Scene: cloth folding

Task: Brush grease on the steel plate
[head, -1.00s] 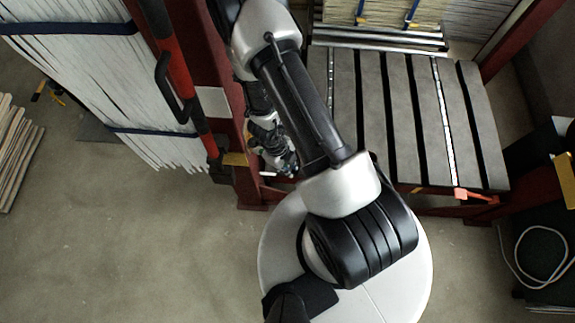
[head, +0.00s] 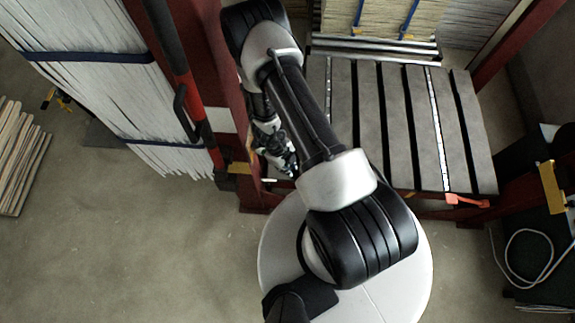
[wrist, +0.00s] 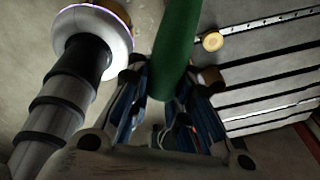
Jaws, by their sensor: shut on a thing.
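The steel plate (head: 368,120), grey with dark parallel slots, lies on a red frame right of my arm. It also shows at the right of the wrist view (wrist: 275,72). My gripper (wrist: 172,100) is shut on a green cylindrical handle (wrist: 178,40), which runs up out of the top of the wrist view. Its far end is out of sight, so I cannot see any bristles. In the head view my gripper (head: 280,158) is small and dark, beside the plate's left edge and next to the red post. I cannot make out grease.
A red post (head: 215,60) with a red-and-black bar stands close left of my arm. Stacked white sheets (head: 85,60) stand farther left. An orange-red item (head: 467,201) sits at the plate's front right edge. A round yellowish thing (wrist: 212,41) shows near the plate. The floor at lower left is clear.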

